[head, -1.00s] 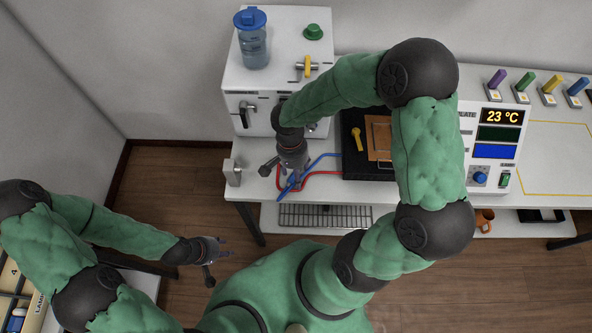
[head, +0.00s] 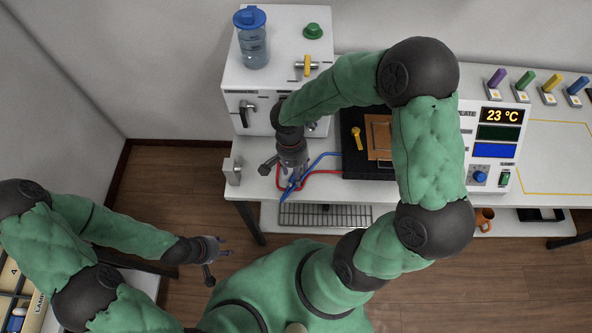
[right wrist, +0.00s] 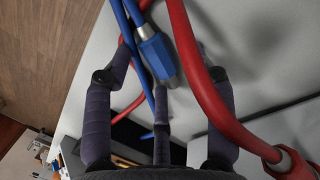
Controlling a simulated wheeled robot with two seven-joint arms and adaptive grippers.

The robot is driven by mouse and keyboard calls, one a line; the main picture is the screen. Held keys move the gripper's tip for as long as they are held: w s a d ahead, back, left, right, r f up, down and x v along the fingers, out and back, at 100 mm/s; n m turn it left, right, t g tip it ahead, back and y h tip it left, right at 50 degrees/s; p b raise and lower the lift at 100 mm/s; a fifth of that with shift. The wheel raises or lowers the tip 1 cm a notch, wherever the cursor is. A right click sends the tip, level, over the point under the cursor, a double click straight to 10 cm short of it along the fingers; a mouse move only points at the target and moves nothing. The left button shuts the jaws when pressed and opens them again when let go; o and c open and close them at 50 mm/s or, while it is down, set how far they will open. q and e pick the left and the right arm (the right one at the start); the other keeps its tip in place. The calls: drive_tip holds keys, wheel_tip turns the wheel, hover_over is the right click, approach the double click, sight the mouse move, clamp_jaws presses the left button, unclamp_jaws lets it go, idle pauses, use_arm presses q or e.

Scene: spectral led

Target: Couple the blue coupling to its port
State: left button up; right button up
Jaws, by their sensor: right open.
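The blue coupling (right wrist: 158,55) has a blue hexagonal body and a bare metal end; it shows between the fingers in the right wrist view, on a blue hose. My right gripper (head: 289,180) is low over the front edge of the bench, beside the white box. Its fingers in the right wrist view (right wrist: 160,80) are spread around the coupling, and I see no clear grip on it. My left gripper (head: 224,246) is open and empty over the floor, away from the bench. I cannot make out the blue port; my right arm covers part of the box front.
A red hose (right wrist: 195,70) runs close beside the blue coupling and ends in a red coupling (right wrist: 290,165). A metal block (head: 232,172) stands at the bench's left edge. The white box (head: 283,75) carries a blue-capped bottle (head: 251,45). A black hotplate (head: 352,130) is to the right.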

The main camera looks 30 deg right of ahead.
wheel_tip(320, 180, up, 12)
drive_tip(key=w, duration=0.2)
drive_tip(key=shift+f, duration=0.15)
drive_tip(key=shift+a, duration=0.1)
